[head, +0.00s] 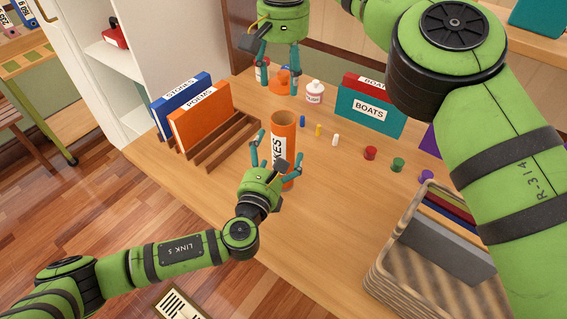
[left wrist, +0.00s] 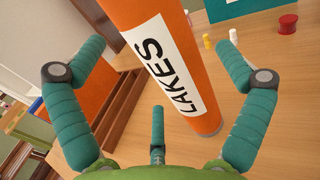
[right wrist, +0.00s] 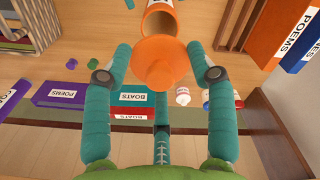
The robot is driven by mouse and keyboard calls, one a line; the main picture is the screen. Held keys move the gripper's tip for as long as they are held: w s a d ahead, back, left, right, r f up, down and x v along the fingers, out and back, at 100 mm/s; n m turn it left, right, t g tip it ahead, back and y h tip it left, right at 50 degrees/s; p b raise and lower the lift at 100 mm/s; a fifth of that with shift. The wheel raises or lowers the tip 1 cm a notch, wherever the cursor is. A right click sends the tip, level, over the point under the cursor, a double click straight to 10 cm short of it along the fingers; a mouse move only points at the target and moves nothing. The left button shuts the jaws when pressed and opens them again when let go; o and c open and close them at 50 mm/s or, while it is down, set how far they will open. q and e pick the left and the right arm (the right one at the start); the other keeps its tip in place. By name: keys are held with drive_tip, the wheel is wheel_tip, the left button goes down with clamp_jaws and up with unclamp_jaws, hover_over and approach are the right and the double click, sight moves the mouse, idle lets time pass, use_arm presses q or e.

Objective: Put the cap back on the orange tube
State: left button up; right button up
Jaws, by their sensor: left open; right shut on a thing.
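The orange tube (head: 289,130) stands upright on the table, its label reading LAKES, and its top is open. Its open mouth (right wrist: 160,20) shows in the right wrist view. My left gripper (head: 276,152) is open, with its fingers on either side of the tube's lower part; the tube also fills the middle of the left wrist view (left wrist: 145,25). I see gaps between the fingers and the tube. My right gripper (head: 280,72) is shut on the orange cap (head: 279,83), above the table and behind the tube. The cap also shows between its fingers in the right wrist view (right wrist: 160,65).
A wooden rack (head: 222,146) with blue and orange books stands left of the tube. A white bottle (head: 314,92) and the teal BOATS book (head: 368,113) are behind. Small coloured pegs and spools lie to the right. A basket (head: 400,270) is at front right.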

use_arm(q)
drive_tip(key=shift+x, duration=1.75)
drive_tip(key=c, duration=1.8)
use_arm(e)
drive_tip(key=shift+f, duration=2.45)
